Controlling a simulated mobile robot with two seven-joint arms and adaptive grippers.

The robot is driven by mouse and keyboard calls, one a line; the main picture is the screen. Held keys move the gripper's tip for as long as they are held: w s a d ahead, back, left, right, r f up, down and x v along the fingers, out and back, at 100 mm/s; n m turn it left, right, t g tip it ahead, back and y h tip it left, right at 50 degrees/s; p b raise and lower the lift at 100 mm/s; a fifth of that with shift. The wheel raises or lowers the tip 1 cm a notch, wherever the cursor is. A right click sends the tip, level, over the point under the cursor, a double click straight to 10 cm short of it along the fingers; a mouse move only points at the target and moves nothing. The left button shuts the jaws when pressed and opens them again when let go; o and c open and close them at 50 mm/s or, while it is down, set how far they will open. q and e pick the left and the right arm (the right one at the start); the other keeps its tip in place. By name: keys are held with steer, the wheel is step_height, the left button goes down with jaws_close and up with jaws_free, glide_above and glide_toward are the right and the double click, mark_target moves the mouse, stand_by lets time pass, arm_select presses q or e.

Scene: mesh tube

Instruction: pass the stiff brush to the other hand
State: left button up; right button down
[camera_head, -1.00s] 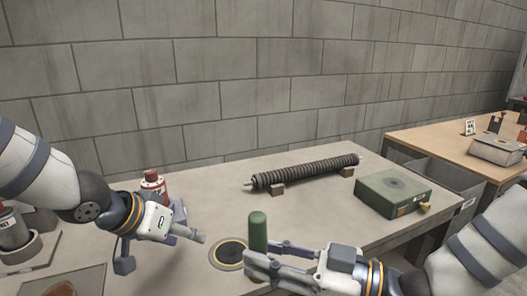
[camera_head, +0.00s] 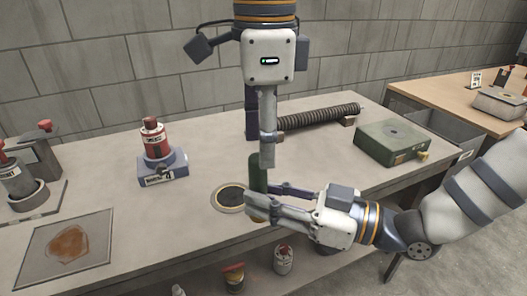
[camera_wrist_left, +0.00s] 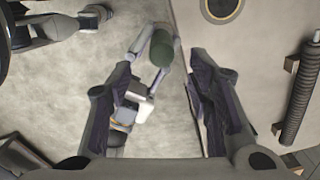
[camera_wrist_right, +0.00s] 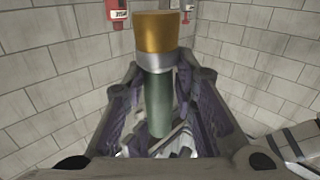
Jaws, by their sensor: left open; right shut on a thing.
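The stiff brush has a green handle (camera_head: 257,172) that stands upright in the head view, partly hidden behind my left gripper's finger. In the right wrist view its amber bristles (camera_wrist_right: 156,32), silver ferrule and green handle show. My right gripper (camera_head: 260,199) is shut on the brush low on its handle. My left gripper (camera_head: 262,150) points down from above, open, its fingertips by the upper handle. In the left wrist view the handle's rounded end (camera_wrist_left: 161,48) appears between the open fingers, toward the top of the picture.
A ribbed dark tube (camera_head: 325,116) lies on supports behind the grippers. A green box (camera_head: 392,143) stands at right, a red bottle in a blue-grey holder (camera_head: 162,168) at left. A round ringed disc (camera_head: 229,197) lies beside the brush. The front-left tabletop holds a stained plate (camera_head: 66,247).

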mark_target(258, 182)
arm_select(q)
step_height(258, 182, down, 6)
steer(key=shift+w+r, duration=0.1)
jaws_close()
arm_select(e)
steer(key=c, duration=1.2)
jaws_free()
steer(key=shift+d, duration=0.1)
